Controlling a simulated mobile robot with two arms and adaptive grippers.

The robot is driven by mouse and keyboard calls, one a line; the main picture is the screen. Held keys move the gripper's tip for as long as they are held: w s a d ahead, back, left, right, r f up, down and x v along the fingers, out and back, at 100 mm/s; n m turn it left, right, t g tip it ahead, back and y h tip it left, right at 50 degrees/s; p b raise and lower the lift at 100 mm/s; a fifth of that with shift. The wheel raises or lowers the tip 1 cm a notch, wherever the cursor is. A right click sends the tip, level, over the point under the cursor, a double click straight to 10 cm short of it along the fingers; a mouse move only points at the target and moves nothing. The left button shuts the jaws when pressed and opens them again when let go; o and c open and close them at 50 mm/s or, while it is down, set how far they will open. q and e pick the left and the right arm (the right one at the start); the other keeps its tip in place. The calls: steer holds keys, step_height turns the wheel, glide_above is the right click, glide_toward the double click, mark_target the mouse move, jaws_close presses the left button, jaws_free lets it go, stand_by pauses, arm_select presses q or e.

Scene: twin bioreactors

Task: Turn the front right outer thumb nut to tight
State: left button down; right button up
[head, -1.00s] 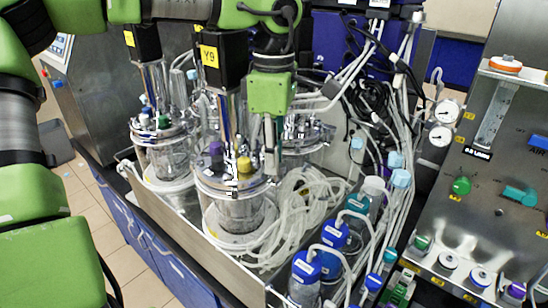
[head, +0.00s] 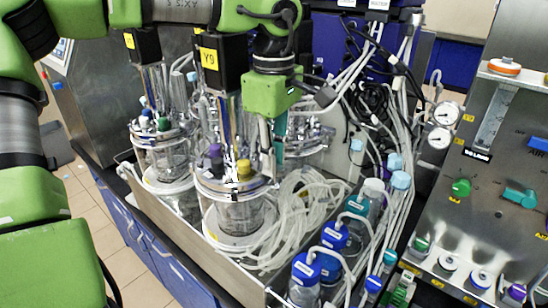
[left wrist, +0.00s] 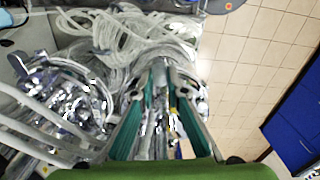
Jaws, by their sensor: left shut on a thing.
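The front glass vessel (head: 236,212) stands in the metal tray, with a metal lid, a purple cap (head: 215,152) and a yellow cap (head: 244,168) on top. My left gripper (head: 270,178) points down at the right edge of this lid. Its fingers are closed on the front right outer thumb nut, which is too small and covered to make out. In the left wrist view the teal-sided fingers (left wrist: 163,72) come close together at their tips, over bright metal fittings. My right gripper is not in view.
A second vessel (head: 165,155) stands behind to the left. Coiled clear tubing (head: 300,215) lies right of the front vessel. Blue-capped bottles (head: 306,268) stand at the front right. A black motor (head: 222,62) rises close left of my gripper.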

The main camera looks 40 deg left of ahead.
arm_select(q)
steer(key=c, duration=2)
jaws_free()
step_height(320, 180, up, 12)
steer(key=shift+r, duration=0.1)
